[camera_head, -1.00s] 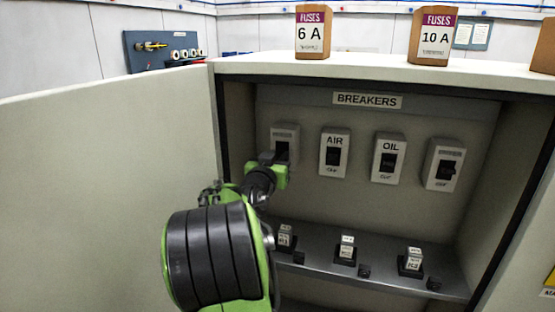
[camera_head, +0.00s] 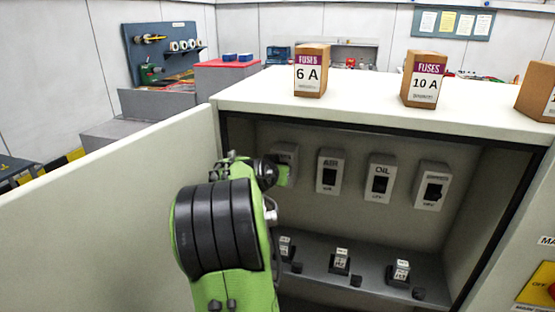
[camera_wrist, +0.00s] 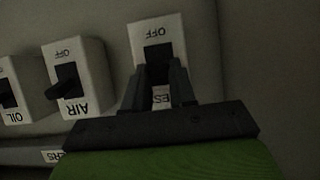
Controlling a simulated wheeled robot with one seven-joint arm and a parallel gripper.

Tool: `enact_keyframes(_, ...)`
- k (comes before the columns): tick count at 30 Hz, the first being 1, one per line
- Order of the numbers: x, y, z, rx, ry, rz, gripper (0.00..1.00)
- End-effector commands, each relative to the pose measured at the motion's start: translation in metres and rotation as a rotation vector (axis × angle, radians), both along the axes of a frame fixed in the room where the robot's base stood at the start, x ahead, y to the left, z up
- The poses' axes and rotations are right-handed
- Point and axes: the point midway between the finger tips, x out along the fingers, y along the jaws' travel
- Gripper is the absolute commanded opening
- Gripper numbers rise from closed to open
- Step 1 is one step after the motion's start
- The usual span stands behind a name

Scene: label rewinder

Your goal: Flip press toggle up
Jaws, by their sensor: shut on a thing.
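The press breaker (camera_head: 286,151) is the leftmost switch box in the open cabinet. In the head view it is mostly hidden behind my arm and gripper. The wrist view shows the breaker (camera_wrist: 142,40) upside down, with OFF at the top and a label partly covered by my fingers. My gripper (camera_wrist: 163,72) is at the front of this box, its dark fingers close together and shut on the black press toggle (camera_wrist: 157,52). The fingers cover most of the toggle, so I cannot tell whether it points up or down.
The AIR breaker (camera_head: 329,172), OIL breaker (camera_head: 380,178) and a fourth breaker (camera_head: 432,185) stand to the right. Below is a shelf (camera_head: 318,272) with small labelled blocks. The open cabinet door (camera_head: 110,220) is on the left. Fuse boxes (camera_head: 311,70) stand on top.

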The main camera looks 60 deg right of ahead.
Motion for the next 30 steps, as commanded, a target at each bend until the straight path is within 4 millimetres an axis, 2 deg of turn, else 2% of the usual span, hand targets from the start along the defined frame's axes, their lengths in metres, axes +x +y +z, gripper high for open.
enact_keyframes(1, -0.0006, -0.0013, 0.0095, 0.029, 0.006, -0.002, 0.0)
enact_keyframes(12, 0.0004, -0.0044, 0.0112, 0.177, 0.028, -0.001, 0.0)
enact_keyframes(27, 0.0007, -0.0048, 0.0088, 0.197, 0.03, 0.0, 0.0)
enact_keyframes(28, 0.0007, -0.0048, 0.0089, 0.197, 0.03, 0.0, 0.27)
enact_keyframes(30, 0.0007, -0.0048, 0.0088, 0.197, 0.03, 0.0, 0.38)
